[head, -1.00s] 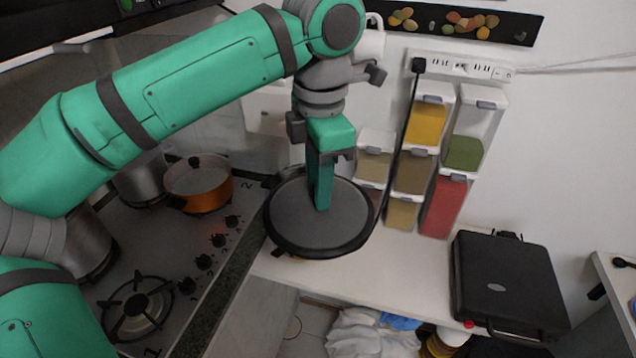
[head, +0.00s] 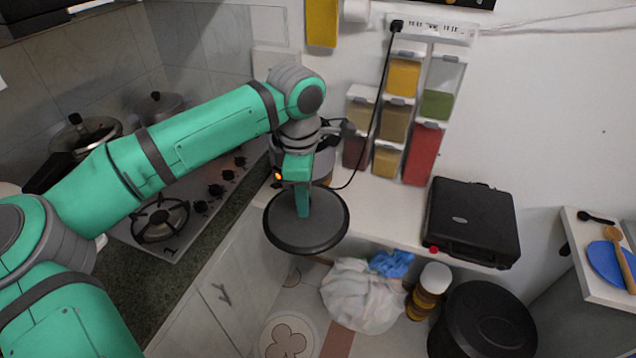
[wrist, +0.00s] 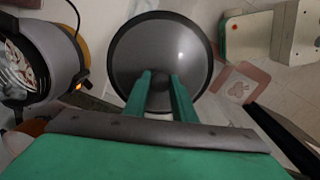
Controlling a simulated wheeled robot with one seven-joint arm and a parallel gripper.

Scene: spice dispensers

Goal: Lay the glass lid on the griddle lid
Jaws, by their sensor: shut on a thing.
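The glass lid (head: 322,225) is a round grey disc with a dark rim. My gripper (head: 303,205) is shut on it at its middle, and the lid hangs level in the air in front of the counter's edge. In the wrist view the lid (wrist: 160,45) fills the upper middle, with my green fingers (wrist: 160,90) closed at its centre. The knob is mostly hidden between the fingers. The griddle (head: 472,215), a closed black case with a flat lid, sits on the counter to the right of the glass lid, apart from it.
Spice dispensers (head: 400,115) hang on the wall behind the counter (head: 375,205). A pot-like appliance with an orange light (wrist: 50,60) stands beside the held lid. A gas stove (head: 160,222) is at left. A white bag (head: 360,295) and black bin (head: 482,320) are below.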

